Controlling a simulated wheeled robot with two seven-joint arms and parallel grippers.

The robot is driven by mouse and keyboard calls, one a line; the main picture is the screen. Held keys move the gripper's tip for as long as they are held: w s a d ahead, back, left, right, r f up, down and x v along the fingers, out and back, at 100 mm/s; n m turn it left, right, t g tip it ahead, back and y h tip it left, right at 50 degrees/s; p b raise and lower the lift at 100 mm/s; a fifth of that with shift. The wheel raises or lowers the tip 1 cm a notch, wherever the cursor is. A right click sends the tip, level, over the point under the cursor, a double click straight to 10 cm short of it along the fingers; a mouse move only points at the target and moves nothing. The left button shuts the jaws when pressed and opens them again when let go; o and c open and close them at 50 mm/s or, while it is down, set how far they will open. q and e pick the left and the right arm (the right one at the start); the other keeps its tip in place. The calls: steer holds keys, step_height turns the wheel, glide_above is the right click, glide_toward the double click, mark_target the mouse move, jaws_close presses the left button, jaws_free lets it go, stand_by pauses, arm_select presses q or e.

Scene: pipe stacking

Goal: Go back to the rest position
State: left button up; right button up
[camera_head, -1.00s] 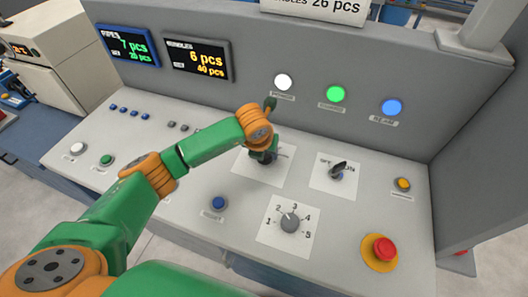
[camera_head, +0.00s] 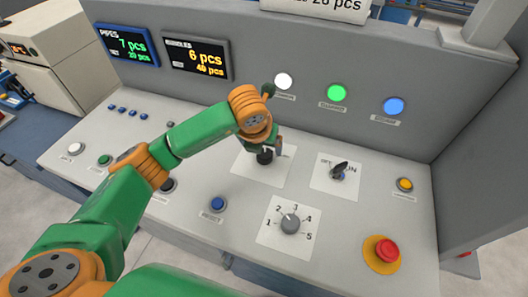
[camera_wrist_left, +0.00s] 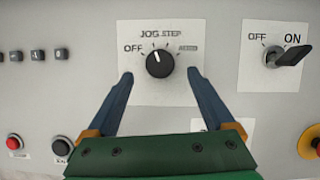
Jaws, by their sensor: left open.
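My left arm comes in from the left over the grey control panel (camera_head: 130,128), and its gripper (camera_head: 276,152) hangs above the mode selector on a white plate. In the left wrist view the gripper (camera_wrist_left: 160,76) is open, with one blue finger on each side of the selector's round black knob (camera_wrist_left: 160,63). The fingers appear apart from the knob, and nothing is between them but the view of it. The knob's white mark points up and slightly left, near JOG. The knob (camera_head: 265,157) also shows just below the gripper in the head view. My right gripper is not in view.
Close by are an OFF/ON switch (camera_head: 340,168) turned toward ON, a numbered dial (camera_head: 290,223), a red emergency button (camera_head: 386,250) and a blue button (camera_head: 218,204). White, green and blue lamps and two displays (camera_head: 197,59) line the upright back wall.

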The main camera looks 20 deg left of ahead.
arm_select(q)
steer(key=shift+v, duration=1.1)
steer(key=shift+r, duration=0.1)
